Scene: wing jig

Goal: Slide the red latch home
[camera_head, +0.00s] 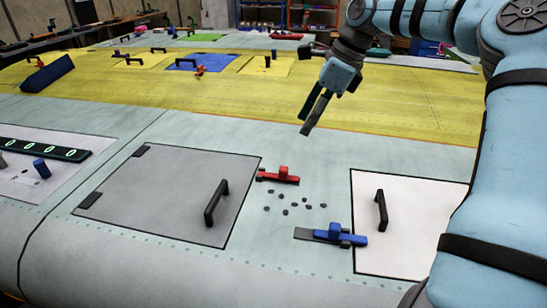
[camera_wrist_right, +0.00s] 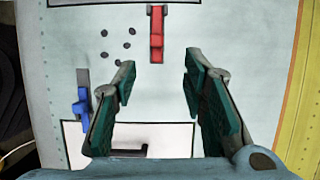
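The red latch (camera_head: 280,176) is a short red bar with a raised knob, by the upper right corner of the grey hinged panel (camera_head: 165,195). Its left end is near a small dark piece at the panel's edge. It also shows in the right wrist view (camera_wrist_right: 157,35), at top centre, beyond the fingertips. My right gripper (camera_head: 311,118) is above the pale wing skin, above and to the right of the latch in the head view. Its fingers (camera_wrist_right: 159,72) are spread apart with nothing between them. My left gripper is not in view.
A blue latch (camera_head: 345,238) lies by the white panel (camera_head: 430,230). Several small dark discs (camera_head: 285,212) lie between the two latches. Black handles stand on the grey panel (camera_head: 216,203) and the white panel (camera_head: 381,210). Yellow skin (camera_head: 410,120) lies behind.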

